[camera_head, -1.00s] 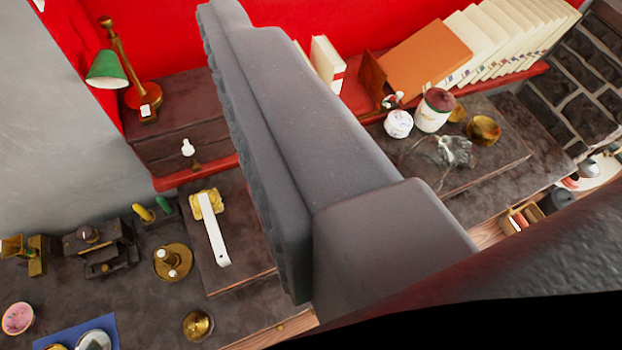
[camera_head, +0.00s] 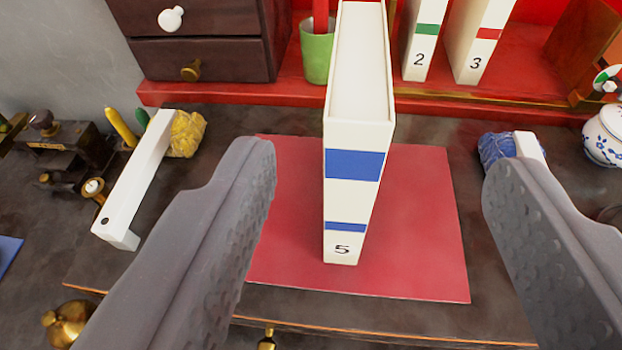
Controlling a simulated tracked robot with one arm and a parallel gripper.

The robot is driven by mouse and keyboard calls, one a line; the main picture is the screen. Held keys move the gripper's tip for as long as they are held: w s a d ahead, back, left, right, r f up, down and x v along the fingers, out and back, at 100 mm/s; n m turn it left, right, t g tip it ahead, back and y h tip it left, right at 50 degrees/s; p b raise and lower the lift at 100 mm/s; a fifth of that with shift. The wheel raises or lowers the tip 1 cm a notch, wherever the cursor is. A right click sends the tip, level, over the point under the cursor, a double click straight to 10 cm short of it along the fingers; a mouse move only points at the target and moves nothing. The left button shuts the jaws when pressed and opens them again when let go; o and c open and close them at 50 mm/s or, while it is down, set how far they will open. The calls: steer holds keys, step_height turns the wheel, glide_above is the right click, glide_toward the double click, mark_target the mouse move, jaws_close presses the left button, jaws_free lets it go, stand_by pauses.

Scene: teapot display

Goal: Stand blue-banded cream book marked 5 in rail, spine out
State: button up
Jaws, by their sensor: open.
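The blue-banded cream book marked 5 (camera_head: 352,200) stands upright on a red mat (camera_head: 425,240), its spine with two blue bands and the 5 facing me. My gripper (camera_head: 375,185) is open, with one grey finger left of the book and one right of it. Both fingers show clear gaps to the book in the picture. Behind, the red rail shelf (camera_head: 480,102) holds a cream book marked 2 (camera_head: 421,55) with a green band and a cream book marked 3 (camera_head: 478,50) with a red band. Both stand with spines out. The top far end of book 5 overlaps the shelf in view.
A green cup (camera_head: 317,50) and a dark drawer cabinet (camera_head: 200,45) stand at the shelf's left. A white bar (camera_head: 140,180) leans by a yellow lump (camera_head: 186,133). A blue lump (camera_head: 497,150) and a blue-and-white pot (camera_head: 604,135) are at right.

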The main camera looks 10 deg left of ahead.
mark_target(360, 70)
steer(key=x, duration=0.7)
steer(key=shift+w+f, duration=0.2)
steer(key=shift+w, duration=0.15)
steer(key=shift+a+p+x, duration=0.1)
steer(key=shift+p+x, duration=0.25)
steer(key=shift+x, duration=1.1)
steer(key=shift+a+p+x, duration=0.15)
steer(key=shift+p+x, duration=0.15)
steer(key=shift+x, duration=1.2)
jaws_close()
